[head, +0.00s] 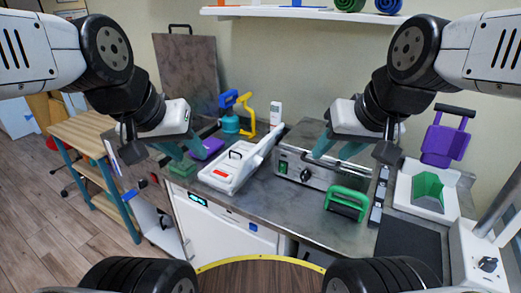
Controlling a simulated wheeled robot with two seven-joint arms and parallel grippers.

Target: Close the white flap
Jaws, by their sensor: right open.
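A white panel (150,217) stands swung out at the left front of the white cabinet below the counter; it looks like the flap, but I cannot tell for sure. Its upper part is partly hidden by my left arm. My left gripper (185,154) has teal fingers apart and empty, over the left end of the counter, above and to the right of the panel. My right gripper (337,153) is open and empty over the metal box with a black knob (315,170). Neither gripper visibly touches the panel.
The grey counter (275,212) holds a white device with a handle (230,168), a green handled object (347,203) and a white tray with a green insert (426,190). A wooden shelf table (88,132) stands at the left. Floor is clear at lower left (60,240).

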